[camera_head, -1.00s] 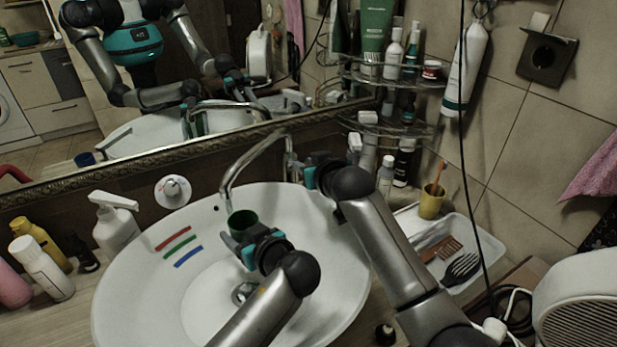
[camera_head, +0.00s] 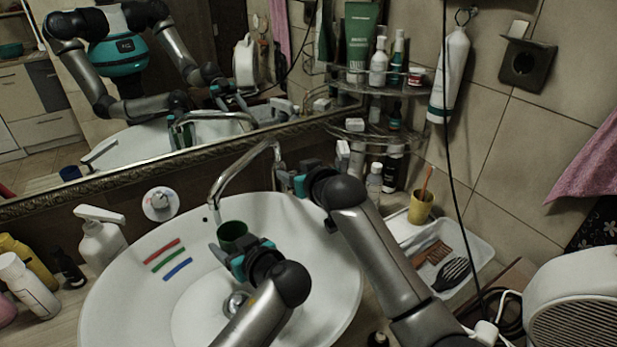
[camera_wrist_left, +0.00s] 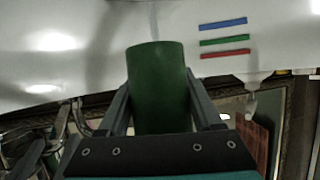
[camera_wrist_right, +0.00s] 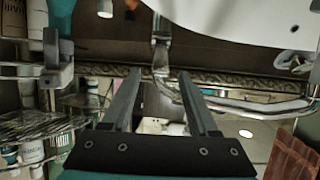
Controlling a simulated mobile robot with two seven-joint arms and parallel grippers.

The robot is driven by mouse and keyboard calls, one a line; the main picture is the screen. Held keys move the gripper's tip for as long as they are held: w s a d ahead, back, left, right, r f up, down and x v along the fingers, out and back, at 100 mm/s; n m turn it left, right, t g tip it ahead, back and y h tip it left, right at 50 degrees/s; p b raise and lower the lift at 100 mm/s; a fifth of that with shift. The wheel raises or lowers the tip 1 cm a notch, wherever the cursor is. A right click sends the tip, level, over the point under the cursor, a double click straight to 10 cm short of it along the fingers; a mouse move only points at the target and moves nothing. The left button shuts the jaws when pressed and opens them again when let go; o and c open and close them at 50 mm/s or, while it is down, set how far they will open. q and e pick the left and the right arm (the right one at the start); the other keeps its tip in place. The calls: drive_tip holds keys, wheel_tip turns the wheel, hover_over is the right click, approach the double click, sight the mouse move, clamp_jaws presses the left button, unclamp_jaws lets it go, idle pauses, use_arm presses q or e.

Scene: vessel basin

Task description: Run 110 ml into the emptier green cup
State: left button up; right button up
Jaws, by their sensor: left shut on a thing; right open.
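A dark green cup (camera_head: 232,231) is in my left gripper (camera_head: 229,249), which is shut on it over the white basin. The cup looks about upright, a little right of and below the spout tip of the chrome tap (camera_head: 236,172). It fills the middle of the left wrist view (camera_wrist_left: 158,85); its contents are too dark to read. No second green cup is visible.
Red, green and blue strips (camera_head: 170,260) mark the basin (camera_head: 110,305). Several bottles (camera_head: 100,240) stand left. A yellow cup (camera_head: 421,208) and a tray with brushes (camera_head: 480,242) lie right. A corner shelf (camera_head: 375,85) and mirror (camera_head: 150,95) stand behind.

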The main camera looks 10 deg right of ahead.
drive_tip(key=v, duration=1.1)
drive_tip(key=shift+s+r, duration=0.1)
drive_tip(key=shift+r, duration=0.05)
use_arm(q)
drive_tip(key=w+a, duration=0.1)
drive_tip(key=w, duration=0.1)
drive_tip(key=w+a, duration=0.2)
drive_tip(key=w, duration=0.1)
drive_tip(key=shift+w+a, duration=0.35)
idle(1.1)
drive_tip(key=s+d, duration=0.1)
drive_tip(key=s, duration=0.1)
drive_tip(key=s+d, duration=0.1)
drive_tip(key=s, duration=0.1)
drive_tip(key=s+d, duration=0.1)
drive_tip(key=shift+s+d, duration=0.35)
drive_tip(key=shift+s, duration=0.05)
